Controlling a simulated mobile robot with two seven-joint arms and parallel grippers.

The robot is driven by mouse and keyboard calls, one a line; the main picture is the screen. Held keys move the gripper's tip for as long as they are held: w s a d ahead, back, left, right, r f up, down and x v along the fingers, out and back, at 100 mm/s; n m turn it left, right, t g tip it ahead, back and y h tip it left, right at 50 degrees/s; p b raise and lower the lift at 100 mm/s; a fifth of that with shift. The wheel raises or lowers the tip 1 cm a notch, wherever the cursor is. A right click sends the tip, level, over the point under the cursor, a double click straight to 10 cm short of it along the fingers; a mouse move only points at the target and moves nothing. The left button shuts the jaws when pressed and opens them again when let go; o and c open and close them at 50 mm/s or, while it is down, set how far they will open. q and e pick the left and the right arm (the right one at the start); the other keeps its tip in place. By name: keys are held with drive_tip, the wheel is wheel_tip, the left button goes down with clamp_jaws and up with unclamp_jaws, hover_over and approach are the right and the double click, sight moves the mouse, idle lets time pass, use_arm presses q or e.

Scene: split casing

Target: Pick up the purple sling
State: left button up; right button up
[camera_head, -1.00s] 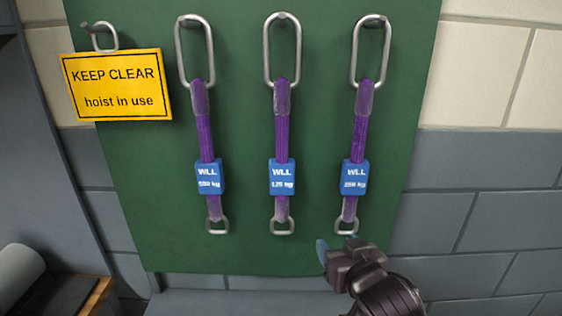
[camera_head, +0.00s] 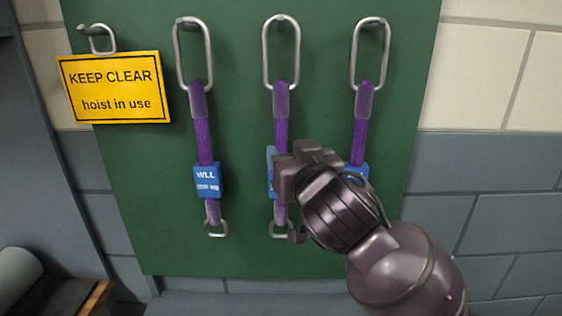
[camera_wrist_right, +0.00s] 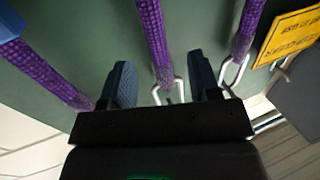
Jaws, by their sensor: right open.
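Three purple slings hang by long metal links from hooks on a green board: a left one (camera_head: 205,138), a middle one (camera_head: 281,128) and a right one (camera_head: 360,135). My right gripper (camera_head: 290,165) is in front of the middle sling and hides most of its blue tag. In the right wrist view, the gripper (camera_wrist_right: 163,75) is open, and the middle sling (camera_wrist_right: 151,35) shows in the gap between its blue fingers. Contact cannot be told. The right sling's tag (camera_head: 357,174) is partly hidden. My left gripper is out of view.
A yellow "KEEP CLEAR" sign (camera_head: 115,88) hangs from a hook at the board's upper left. The left sling's blue tag (camera_head: 207,181) is unobstructed. The green board (camera_head: 240,255) is bare below the slings.

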sight(283, 144)
drive_tip(key=x, duration=0.5)
drive_tip(key=shift+d+f+p, duration=0.3)
drive_tip(key=shift+w+a+f, duration=0.1)
drive_tip(key=shift+w+a, duration=0.15)
drive_tip(key=shift+w, duration=0.4)
clamp_jaws()
